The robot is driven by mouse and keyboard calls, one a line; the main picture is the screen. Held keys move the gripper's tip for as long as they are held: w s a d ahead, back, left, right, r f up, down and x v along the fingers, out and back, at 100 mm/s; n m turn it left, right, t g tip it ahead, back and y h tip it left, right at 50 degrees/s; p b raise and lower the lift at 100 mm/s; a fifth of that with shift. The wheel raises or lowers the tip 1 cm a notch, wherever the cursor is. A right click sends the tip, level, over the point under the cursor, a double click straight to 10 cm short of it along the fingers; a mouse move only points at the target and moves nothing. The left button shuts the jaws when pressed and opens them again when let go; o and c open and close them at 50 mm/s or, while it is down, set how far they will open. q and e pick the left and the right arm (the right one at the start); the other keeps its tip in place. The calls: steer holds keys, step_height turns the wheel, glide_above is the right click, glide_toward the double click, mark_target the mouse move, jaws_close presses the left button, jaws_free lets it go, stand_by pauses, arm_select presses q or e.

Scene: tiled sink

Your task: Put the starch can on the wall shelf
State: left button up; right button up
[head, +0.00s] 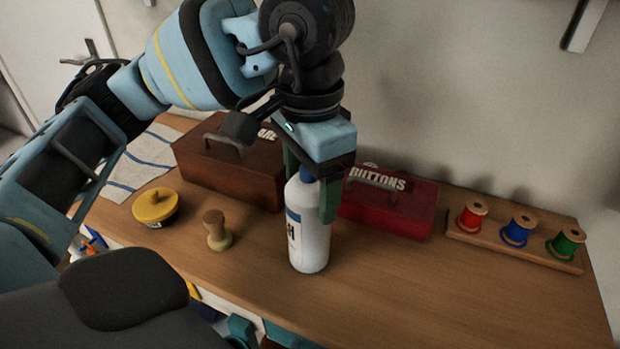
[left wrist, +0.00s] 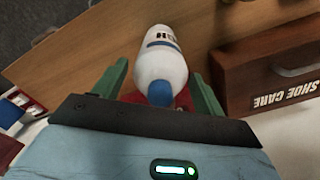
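The starch can (head: 308,235) is a white bottle with a blue band, dark lettering and a blue top. It stands upright on the wooden counter. My left gripper (head: 308,185) points down over its upper part, with one green finger on either side. In the left wrist view, the can (left wrist: 161,65) lies between the fingers with a visible gap to each, so the gripper is open around it. The wall shelf is not clearly seen; only a bracket-like piece (head: 585,25) shows on the wall at the upper right. My right gripper is not in view.
A brown shoe care box (head: 230,175) and a red buttons box (head: 395,208) stand close behind the can. A yellow tin (head: 155,206) and a wooden stamp (head: 217,232) are to its left. A spool rack (head: 515,240) is at right. The front right counter is clear.

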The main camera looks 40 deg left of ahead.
arm_select(q)
steer(key=shift+o, duration=0.6)
steer(key=shift+r, duration=0.1)
steer(key=shift+r, duration=0.15)
step_height(320, 180, up, 12)
steer(key=p, duration=0.2)
steer(key=shift+p, duration=0.4)
